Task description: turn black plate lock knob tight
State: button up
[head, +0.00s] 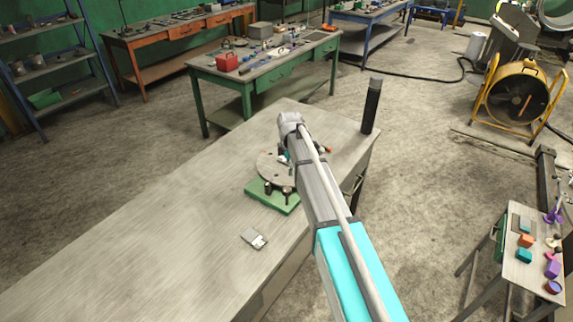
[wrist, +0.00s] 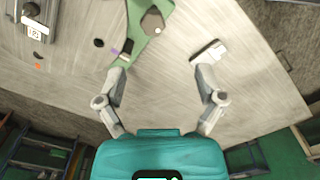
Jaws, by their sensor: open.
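A round grey plate (head: 268,169) sits on a green base (head: 264,197) on the workbench. Small dark upright parts, one of them a dark knob (head: 287,191), stand at the plate's near edge; I cannot tell for sure which is the lock knob. In the wrist view the plate (wrist: 70,50) fills the upper left, with the green base (wrist: 158,42) beside it. A small dark part (wrist: 127,46) at the plate's edge lies just beyond my left finger. My gripper (wrist: 163,72) is open and empty, fingers wide apart. In the head view my arm mostly hides it.
A small grey block (head: 254,238) lies on the workbench (head: 150,225) near the base; it also shows beyond my right finger in the wrist view (wrist: 209,52). A black cylinder (head: 371,105) stands at the bench's far right corner. The bench's left part is clear.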

jog(key=s+d+f+m+b, duration=0.2)
jog(key=s+d+m, duration=0.2)
jog(key=s+m, duration=0.2)
jog(key=s+d+f+m+b, duration=0.2)
jog(key=s+d+m, duration=0.3)
jog(key=s, duration=0.5)
jog(key=s+d+f+m+b, duration=0.2)
jog(key=s+d+m, duration=0.2)
jog(key=s, duration=0.5)
jog(key=shift+d+f+m, duration=0.2)
jog(key=shift+d+m, duration=0.2)
jog(key=shift+m, duration=0.9)
jog(key=shift+s, duration=0.1)
jog(key=shift+s+d+f+m, duration=0.15)
jog(key=shift+s+m, duration=0.15)
jog(key=shift+s, duration=0.15)
jog(key=shift+s+d+f+m, duration=0.1)
jog(key=shift+s+m, duration=0.2)
jog(key=shift+s, duration=0.15)
